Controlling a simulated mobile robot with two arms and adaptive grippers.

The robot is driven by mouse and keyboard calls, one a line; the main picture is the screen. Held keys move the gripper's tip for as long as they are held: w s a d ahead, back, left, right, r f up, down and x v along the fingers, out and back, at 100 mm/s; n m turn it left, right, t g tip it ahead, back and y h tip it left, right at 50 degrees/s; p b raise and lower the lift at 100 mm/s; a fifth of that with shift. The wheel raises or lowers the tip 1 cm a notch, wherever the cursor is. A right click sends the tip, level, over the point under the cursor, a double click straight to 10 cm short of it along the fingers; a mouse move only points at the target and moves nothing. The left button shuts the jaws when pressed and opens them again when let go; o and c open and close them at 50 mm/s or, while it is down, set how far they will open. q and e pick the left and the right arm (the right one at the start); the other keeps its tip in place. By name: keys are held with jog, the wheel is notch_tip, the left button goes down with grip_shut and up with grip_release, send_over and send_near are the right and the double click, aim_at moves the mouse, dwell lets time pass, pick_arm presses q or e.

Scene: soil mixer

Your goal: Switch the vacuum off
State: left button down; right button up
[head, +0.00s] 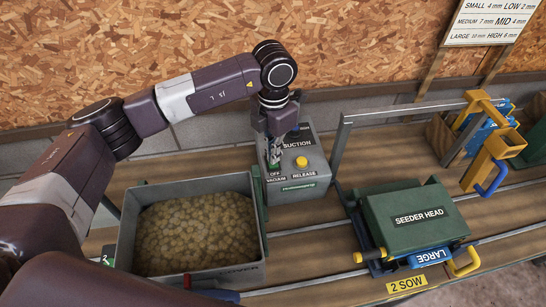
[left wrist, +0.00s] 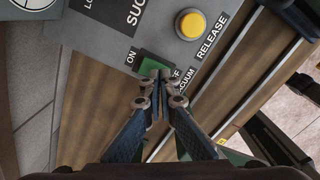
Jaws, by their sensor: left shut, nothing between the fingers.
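The grey suction box (head: 312,172) stands against the back wall, with a yellow release button (head: 301,162) on its sloped face. In the left wrist view, the green vacuum switch (left wrist: 150,66) sits between the ON and OFF labels. The yellow button (left wrist: 190,24) is above it to the right. My left gripper (head: 273,166) points down at the box, shut and empty. Its fingertips (left wrist: 161,76) are at the OFF end of the switch and cover part of it. I cannot tell whether they press it. My right gripper is not in view.
A grey bin (head: 124,232) of brownish granules stands left of and in front of the box. The green seeder head (head: 414,215) sits to the right, between metal rails. A yellow bracket (head: 490,150) stands farther right. Bare wooden bench shows between them.

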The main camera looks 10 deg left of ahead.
pick_arm(q)
jog(key=shift+r+p, duration=1.05)
jog(key=shift+r, duration=1.8)
